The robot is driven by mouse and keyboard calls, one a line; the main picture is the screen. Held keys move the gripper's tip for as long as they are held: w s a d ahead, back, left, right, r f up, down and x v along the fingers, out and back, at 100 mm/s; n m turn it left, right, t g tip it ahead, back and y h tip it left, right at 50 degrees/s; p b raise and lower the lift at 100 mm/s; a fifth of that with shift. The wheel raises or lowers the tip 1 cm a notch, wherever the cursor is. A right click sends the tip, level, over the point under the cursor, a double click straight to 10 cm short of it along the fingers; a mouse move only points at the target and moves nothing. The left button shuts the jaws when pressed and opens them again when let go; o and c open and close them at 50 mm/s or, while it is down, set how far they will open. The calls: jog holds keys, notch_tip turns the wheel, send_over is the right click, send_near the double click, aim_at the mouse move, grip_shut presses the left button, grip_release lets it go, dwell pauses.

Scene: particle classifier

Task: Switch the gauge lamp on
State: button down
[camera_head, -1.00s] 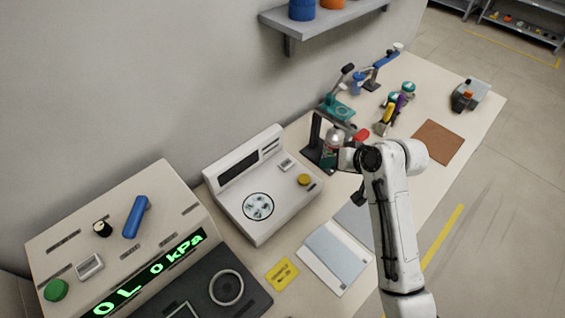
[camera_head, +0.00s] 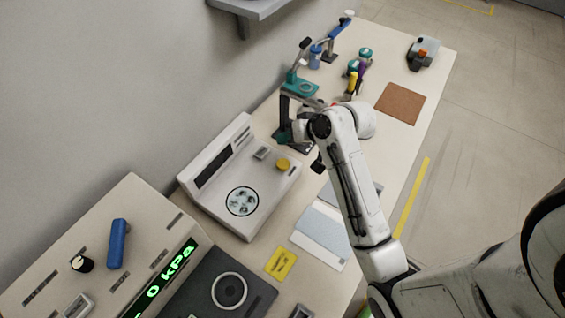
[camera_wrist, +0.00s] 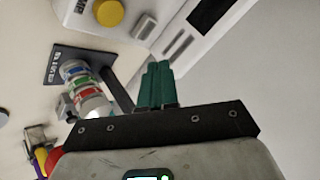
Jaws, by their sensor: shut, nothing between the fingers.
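My gripper (camera_head: 284,134) is at the far end of the white instrument in the head view. In the wrist view its green fingers (camera_wrist: 159,84) are together and empty, apart from the instrument. The white instrument (camera_head: 207,205) has a yellow knob (camera_head: 283,164), a small switch (camera_head: 261,153), a dark display slot and a round window (camera_head: 242,201) with pale shapes. The knob (camera_wrist: 109,12) and switch (camera_wrist: 145,26) also show in the wrist view. The beige console (camera_head: 130,195) has a lit green kPa display (camera_head: 160,280). I cannot tell which part is the gauge lamp.
A banded bottle (camera_wrist: 84,84) stands by a dark labelled base (camera_wrist: 73,62), close to my fingers. The console bears a blue handle (camera_head: 117,243) and black knob (camera_head: 82,263). A yellow card (camera_head: 281,263), pale sheet (camera_head: 318,240) and brown mat (camera_head: 400,103) lie on the bench.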

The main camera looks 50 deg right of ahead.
jog(key=b, duration=0.5)
send_over(281, 162)
jog(key=s, duration=0.2)
jog(key=f, duration=0.5)
jog(key=shift+w+d+f, duration=0.2)
jog(key=shift+f+b, duration=0.6)
jog(key=shift+f, duration=0.55)
jog(key=shift+f, duration=0.15)
jog(key=shift+f, duration=0.25)
jog(key=shift+f+b, duration=0.35)
jog(key=shift+f, duration=0.5)
dwell(1.0)
jog(key=shift+r, duration=0.15)
jog(key=shift+r+p, duration=1.15)
jog(key=shift+p, duration=0.2)
